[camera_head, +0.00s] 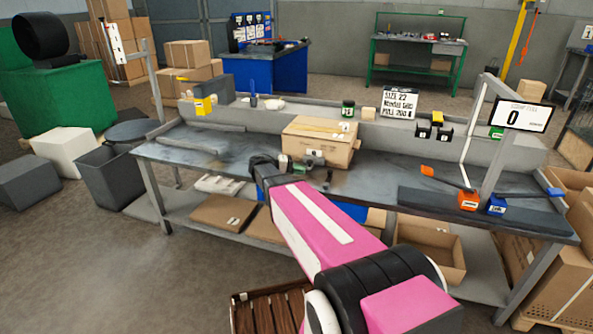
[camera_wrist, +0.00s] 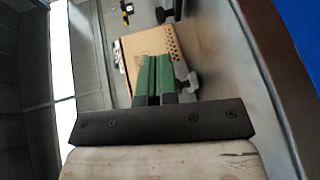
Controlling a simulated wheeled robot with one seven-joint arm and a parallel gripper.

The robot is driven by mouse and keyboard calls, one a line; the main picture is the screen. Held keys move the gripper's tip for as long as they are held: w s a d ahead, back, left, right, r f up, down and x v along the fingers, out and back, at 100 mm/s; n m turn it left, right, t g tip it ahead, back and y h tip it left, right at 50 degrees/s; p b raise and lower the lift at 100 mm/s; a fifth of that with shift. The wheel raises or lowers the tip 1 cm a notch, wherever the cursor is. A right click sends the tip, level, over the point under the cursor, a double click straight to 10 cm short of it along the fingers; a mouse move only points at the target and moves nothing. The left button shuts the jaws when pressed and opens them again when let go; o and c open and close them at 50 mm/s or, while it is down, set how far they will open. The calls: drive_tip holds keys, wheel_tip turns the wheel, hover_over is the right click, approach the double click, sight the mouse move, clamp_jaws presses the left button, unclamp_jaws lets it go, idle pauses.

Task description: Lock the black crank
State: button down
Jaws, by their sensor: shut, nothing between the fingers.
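My gripper shows in the wrist view (camera_wrist: 153,60) as two green fingers pressed together, with nothing between them. In the head view, my arm reaches over the bench, and its dark end hangs in front of a cardboard box (camera_head: 318,146). A small dark upright piece (camera_head: 327,179) stands on the bench just in front of the box. In the wrist view, a grey and black piece (camera_wrist: 188,82) lies just right of the fingertips. Either could be the black crank, but I cannot tell. Whether any crank is locked is not visible.
The bench (camera_head: 380,190) carries an orange-handled device (camera_head: 468,200) and a blue-handled one (camera_head: 496,206) at the right. Two black labelled items (camera_head: 434,132) sit near the back ledge. A display reading 0 (camera_head: 522,115) stands at the right. The bench's left part is mostly clear.

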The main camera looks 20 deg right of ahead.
sight(328, 179)
drive_tip(key=x, duration=0.9)
drive_tip(key=shift+d, duration=0.3)
drive_tip(key=shift+d, duration=0.2)
